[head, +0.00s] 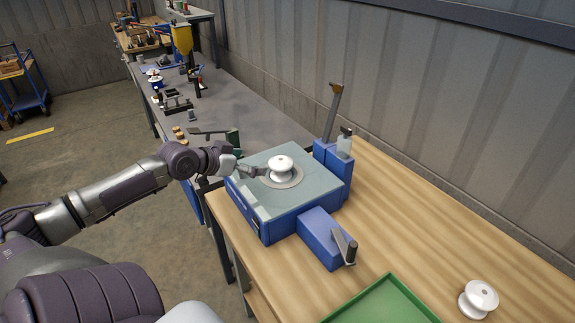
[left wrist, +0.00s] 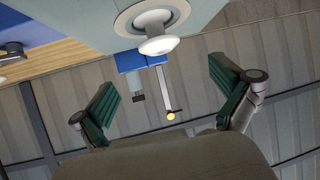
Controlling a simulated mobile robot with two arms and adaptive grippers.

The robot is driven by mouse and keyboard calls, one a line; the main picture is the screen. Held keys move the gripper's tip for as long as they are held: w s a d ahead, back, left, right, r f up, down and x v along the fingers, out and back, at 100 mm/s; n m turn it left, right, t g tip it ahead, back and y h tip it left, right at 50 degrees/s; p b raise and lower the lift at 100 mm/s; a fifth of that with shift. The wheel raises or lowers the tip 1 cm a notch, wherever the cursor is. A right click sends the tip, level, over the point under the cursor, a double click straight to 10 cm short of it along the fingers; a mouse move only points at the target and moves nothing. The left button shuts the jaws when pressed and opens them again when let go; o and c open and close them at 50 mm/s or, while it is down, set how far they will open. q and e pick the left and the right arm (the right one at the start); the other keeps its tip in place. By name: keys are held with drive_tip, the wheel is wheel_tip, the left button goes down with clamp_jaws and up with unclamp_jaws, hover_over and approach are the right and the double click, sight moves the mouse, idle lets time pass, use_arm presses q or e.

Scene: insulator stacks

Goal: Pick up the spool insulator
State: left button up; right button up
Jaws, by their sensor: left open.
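A white spool insulator (head: 281,163) stands on a round grey plate (head: 297,181) on top of a blue machine with a pale grey-green top (head: 268,199). My left gripper (head: 248,157) is open and empty at the left of this insulator, pointing toward it. In the left wrist view the insulator (left wrist: 158,46) appears ahead of the spread green-padded fingers (left wrist: 165,78), apart from both. A second white spool insulator (head: 478,299) stands on the wooden table at the lower right. My right gripper is out of view.
Blue blocks with an upright lever (head: 332,110) stand behind the machine, and a blue box with a crank (head: 345,246) in front. A green tray (head: 385,306) lies at the bottom.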

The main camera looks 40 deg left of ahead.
sight(281, 164)
use_arm(q)
drive_tip(key=x, duration=0.3)
drive_tip(key=b+x, duration=0.1)
drive_tip(key=x, duration=0.2)
drive_tip(key=shift+a, duration=0.2)
drive_tip(key=shift+w+f+b, duration=0.25)
drive_tip(key=shift+w+b, duration=0.1)
drive_tip(key=shift+w, duration=0.05)
drive_tip(key=shift+w+d+f, duration=0.1)
drive_tip(key=shift+w+f, duration=0.2)
drive_tip(key=shift+w, duration=0.1)
drive_tip(key=shift+w+d+f, duration=0.15)
drive_tip(key=shift+w, duration=0.3)
drive_tip(key=p+x, duration=0.1)
drive_tip(key=x, duration=0.2)
drive_tip(key=shift+d+f, duration=0.15)
drive_tip(key=shift+w+f+p, duration=0.3)
drive_tip(key=shift+w+f, duration=0.05)
drive_tip(key=shift+f, duration=0.05)
drive_tip(key=c, duration=1.4)
drive_tip(key=shift+r, duration=0.1)
drive_tip(key=shift+c, duration=0.5)
